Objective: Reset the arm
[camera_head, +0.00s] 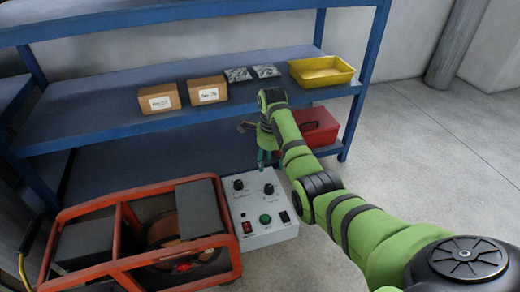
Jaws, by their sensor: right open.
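My right arm comes in from the lower right and reaches toward the shelf. My right gripper (265,158) is at the far end of it, pointing down just behind the grey control box (262,226). It is open, and I see nothing held in it. The wrist hides part of the shelf front. My left gripper does not show.
A blue shelf (110,125) holds two cardboard boxes (158,98), two small bags (238,75) and a yellow tray (335,80). A red toolbox (318,128) is below. An orange-framed machine (120,235) stands left. Floor at right is clear.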

